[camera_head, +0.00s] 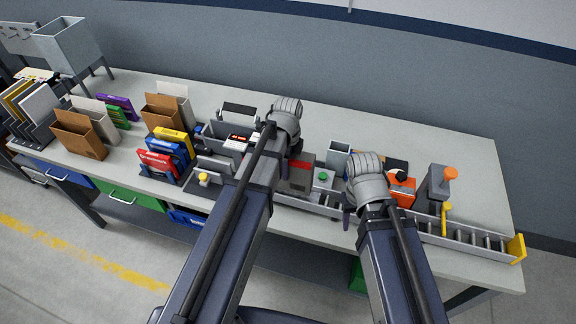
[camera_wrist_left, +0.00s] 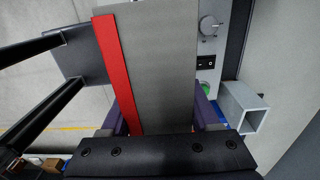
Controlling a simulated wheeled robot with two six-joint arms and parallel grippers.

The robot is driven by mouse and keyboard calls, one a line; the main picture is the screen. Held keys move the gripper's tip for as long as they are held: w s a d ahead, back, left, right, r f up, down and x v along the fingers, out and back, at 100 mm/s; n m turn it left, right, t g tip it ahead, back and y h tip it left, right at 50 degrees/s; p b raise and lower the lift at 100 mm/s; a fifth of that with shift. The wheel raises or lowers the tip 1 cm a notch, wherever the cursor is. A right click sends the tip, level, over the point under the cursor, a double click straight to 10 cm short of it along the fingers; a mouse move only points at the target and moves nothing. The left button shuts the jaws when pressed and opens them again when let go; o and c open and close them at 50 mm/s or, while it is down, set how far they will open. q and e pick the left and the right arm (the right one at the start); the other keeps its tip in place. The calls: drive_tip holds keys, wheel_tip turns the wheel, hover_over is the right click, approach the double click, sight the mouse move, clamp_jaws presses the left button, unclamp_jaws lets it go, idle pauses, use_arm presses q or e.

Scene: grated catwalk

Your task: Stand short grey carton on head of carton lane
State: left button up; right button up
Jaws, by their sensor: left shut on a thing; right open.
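The short grey carton (camera_wrist_left: 155,55) with a red stripe along one edge fills the middle of the left wrist view, between the purple fingers of my left gripper (camera_wrist_left: 160,112). In the head view the carton (camera_head: 298,180) shows partly behind my left gripper (camera_head: 294,148), which is shut on it. The carton lane (camera_head: 455,238) is a roller track along the front table edge, with a yellow end plate (camera_head: 516,248). My right gripper (camera_head: 347,212) is open over the lane's middle; its wrist hides part of the lane. I cannot tell whether the carton touches anything below.
A square grey tube (camera_head: 338,154) and a green-button box (camera_head: 322,178) stand between my arms. Brown holders (camera_head: 78,135) and coloured boxes (camera_head: 170,150) crowd the left. The table's back right is clear.

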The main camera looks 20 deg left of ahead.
use_arm(q)
drive_tip(key=shift+f, duration=0.15)
idle(0.3)
drive_tip(key=shift+f+b, duration=1.85)
drive_tip(key=shift+b, duration=0.15)
drive_tip(key=shift+r, duration=0.1)
drive_tip(key=o, duration=1.5)
drive_tip(key=shift+c, duration=0.2)
drive_tip(key=shift+o, duration=0.2)
drive_tip(key=shift+r, duration=0.1)
drive_tip(key=shift+r+p, duration=3.9)
drive_tip(key=shift+p, duration=0.2)
